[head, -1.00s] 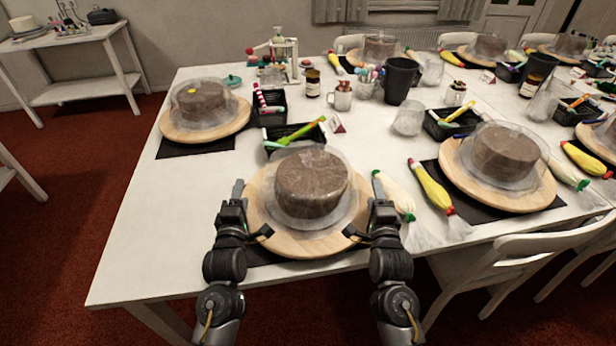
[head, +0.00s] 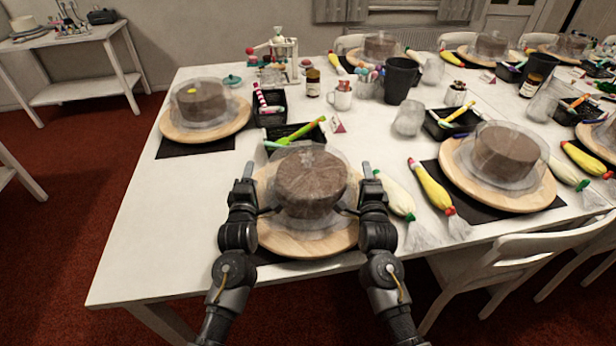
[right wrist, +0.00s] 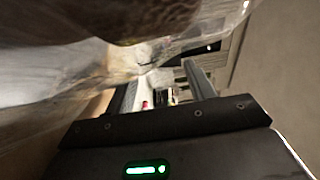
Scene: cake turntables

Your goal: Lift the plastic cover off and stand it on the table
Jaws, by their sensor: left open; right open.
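The clear plastic cover (head: 340,165) stands over a brown cake (head: 311,182) on a round wooden turntable (head: 300,245) at the front of the table. My left gripper (head: 257,194) is open at the cover's left side. My right gripper (head: 356,192) is open at its right side. One finger of each is close against the cover's lower edge; I cannot tell whether they touch. In the right wrist view the clear plastic (right wrist: 60,70) fills the left, with the cake (right wrist: 140,18) blurred above.
Piping bags (head: 395,195) lie close to the right of my right gripper. A black tray (head: 293,137) with a green tool is behind the cake. Other covered cakes stand at left and right. The table (head: 180,220) is bare at the front left.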

